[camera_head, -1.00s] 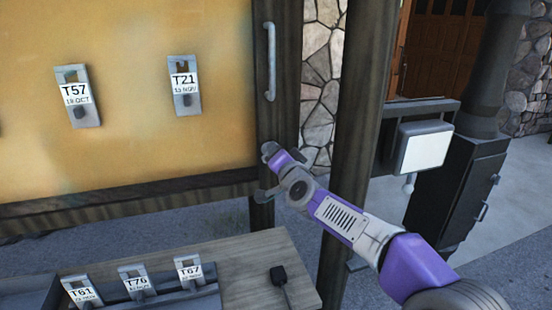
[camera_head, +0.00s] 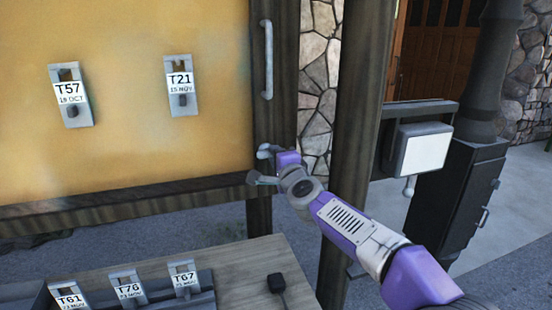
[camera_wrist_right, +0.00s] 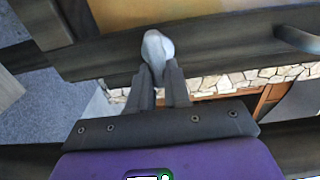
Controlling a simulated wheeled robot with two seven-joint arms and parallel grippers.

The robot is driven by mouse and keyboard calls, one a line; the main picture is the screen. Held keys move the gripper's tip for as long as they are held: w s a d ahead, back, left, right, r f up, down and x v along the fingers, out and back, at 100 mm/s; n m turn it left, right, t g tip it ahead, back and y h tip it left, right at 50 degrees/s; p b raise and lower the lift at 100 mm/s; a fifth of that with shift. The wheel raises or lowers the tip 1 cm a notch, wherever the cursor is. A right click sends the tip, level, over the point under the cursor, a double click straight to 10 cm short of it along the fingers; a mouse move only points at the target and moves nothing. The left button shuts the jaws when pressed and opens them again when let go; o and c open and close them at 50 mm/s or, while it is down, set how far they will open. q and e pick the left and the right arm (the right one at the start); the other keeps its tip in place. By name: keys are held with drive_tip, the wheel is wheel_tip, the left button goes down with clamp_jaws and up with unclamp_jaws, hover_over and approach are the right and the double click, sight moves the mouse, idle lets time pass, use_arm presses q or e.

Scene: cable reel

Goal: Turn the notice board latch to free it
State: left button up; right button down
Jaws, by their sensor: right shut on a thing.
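The notice board (camera_head: 130,145) has a yellow-orange panel in a dark wooden frame and fills the left of the head view. Its latch, a small pale grey handle (camera_wrist_right: 156,46), sits on the dark frame in the right wrist view. In the head view it shows as a small grey end (camera_head: 265,150) on the right frame post, below the long door handle. My right gripper (camera_wrist_right: 159,72) is shut on the latch, its fingertips closed around the near end. The purple wrist partly hides the latch in the head view. My left gripper is not in view.
A long grey handle (camera_head: 267,60) is fixed higher on the same post. Tags T57 (camera_head: 70,94) and T21 (camera_head: 181,86) hang on the board. A wooden table (camera_head: 235,262) with more tags stands below. A dark post (camera_head: 352,140) stands close behind my right arm.

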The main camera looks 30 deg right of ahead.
idle(0.5)
drive_tip(key=c, duration=1.1)
unclamp_jaws()
drive_tip(key=shift+p+v, duration=0.3)
drive_tip(key=shift+v, duration=3.5)
